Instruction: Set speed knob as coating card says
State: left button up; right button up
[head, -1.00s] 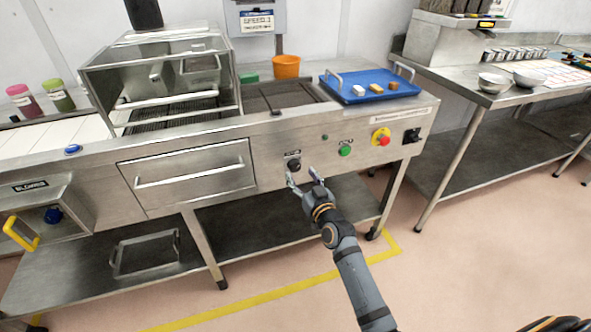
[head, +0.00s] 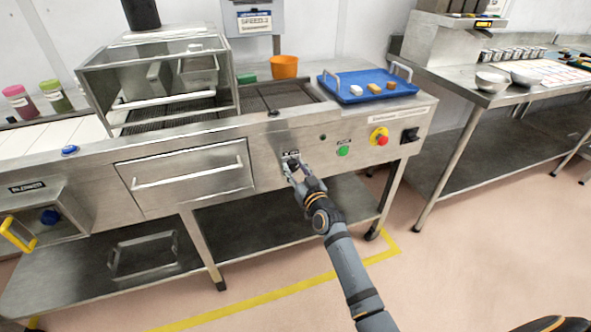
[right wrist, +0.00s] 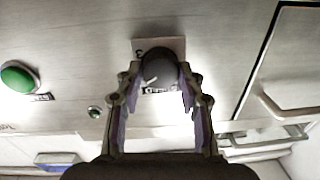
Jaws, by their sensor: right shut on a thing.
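The speed knob (right wrist: 158,68) is a dark round knob with a pale pointer line on the machine's front panel. A label plate sits behind it; its scale is partly hidden and too small to read fully. My right gripper (right wrist: 160,90) has its two fingers on either side of the knob, shut on it. In the head view the right gripper (head: 294,170) covers most of the knob. The coating card (head: 255,21) hangs on the wall unit behind the machine and appears to read "SPEED:3". My left gripper is not in view.
A green button (head: 343,151), a red emergency stop (head: 381,141) on yellow and a black switch (head: 410,135) sit right of the knob. A drawer with a handle (head: 188,177) is to the left. A blue tray (head: 345,99) stands on top.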

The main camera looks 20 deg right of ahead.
jog(key=shift+m, duration=0.4)
jog(key=m, duration=0.3)
jog(key=shift+d+m, duration=0.1)
jog(key=shift+m, duration=0.8)
jog(key=m, duration=0.2)
jog(key=shift+f+m, duration=0.1)
jog(key=shift+m, duration=0.2)
jog(key=m, duration=0.2)
jog(key=shift+m, duration=0.4)
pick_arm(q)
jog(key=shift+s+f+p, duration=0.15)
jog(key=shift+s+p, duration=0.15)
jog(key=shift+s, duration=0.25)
pick_arm(e)
jog(key=shift+m+t+h, duration=0.3)
jog(key=shift+m, duration=0.2)
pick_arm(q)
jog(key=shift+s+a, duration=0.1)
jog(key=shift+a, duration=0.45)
